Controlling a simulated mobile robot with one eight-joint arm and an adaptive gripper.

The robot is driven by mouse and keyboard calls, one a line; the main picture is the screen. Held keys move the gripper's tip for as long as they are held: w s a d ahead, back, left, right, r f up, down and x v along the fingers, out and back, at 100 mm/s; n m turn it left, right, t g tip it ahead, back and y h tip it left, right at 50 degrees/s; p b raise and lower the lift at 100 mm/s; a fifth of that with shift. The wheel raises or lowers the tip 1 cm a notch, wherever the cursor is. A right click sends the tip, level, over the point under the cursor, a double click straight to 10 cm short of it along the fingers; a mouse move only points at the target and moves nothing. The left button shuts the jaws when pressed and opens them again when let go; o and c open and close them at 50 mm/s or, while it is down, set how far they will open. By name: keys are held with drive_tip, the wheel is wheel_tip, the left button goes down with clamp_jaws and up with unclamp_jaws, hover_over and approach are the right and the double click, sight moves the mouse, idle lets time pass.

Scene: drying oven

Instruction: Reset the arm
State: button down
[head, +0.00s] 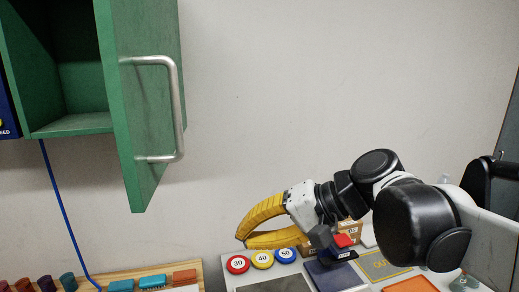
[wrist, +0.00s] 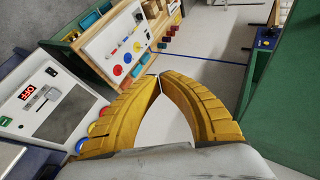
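My gripper (head: 241,239) has two curved yellow fingers and points left, beside the wall and above the bench in the head view. In the wrist view the fingertips of my gripper (wrist: 158,77) come together, with at most a thin gap. The space between the fingers is empty. My arm reaches in from the right of the head view, bent, with black joints and white links.
A green cabinet (head: 65,125) has its door (head: 140,90) open at upper left. Below are numbered red (head: 237,264), yellow (head: 262,260) and blue (head: 285,255) buttons, and a wooden rack (head: 105,277). A panel (wrist: 48,100) with a display is left in the wrist view.

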drive_tip(key=s+d+f+t+h+b, duration=0.1)
drive_tip(key=d+f+b, duration=0.4)
drive_tip(key=f, duration=0.6)
drive_tip(key=s+d+f+t+h+b, duration=0.2)
drive_tip(key=s+d+f+h+b, duration=0.2)
drive_tip(key=d+f, duration=0.5)
drive_tip(key=s+d+f+n+t+h+b, duration=0.1)
drive_tip(key=d+f+h+b, duration=0.4)
drive_tip(key=f, duration=0.8)
drive_tip(key=s+d+b, duration=0.1)
drive_tip(key=d+b, duration=0.1)
drive_tip(key=shift+s+d+f+h, duration=0.25)
drive_tip(key=shift+d+f+h, duration=0.1)
drive_tip(key=shift+h, duration=0.05)
drive_tip(key=shift+a, duration=0.1)
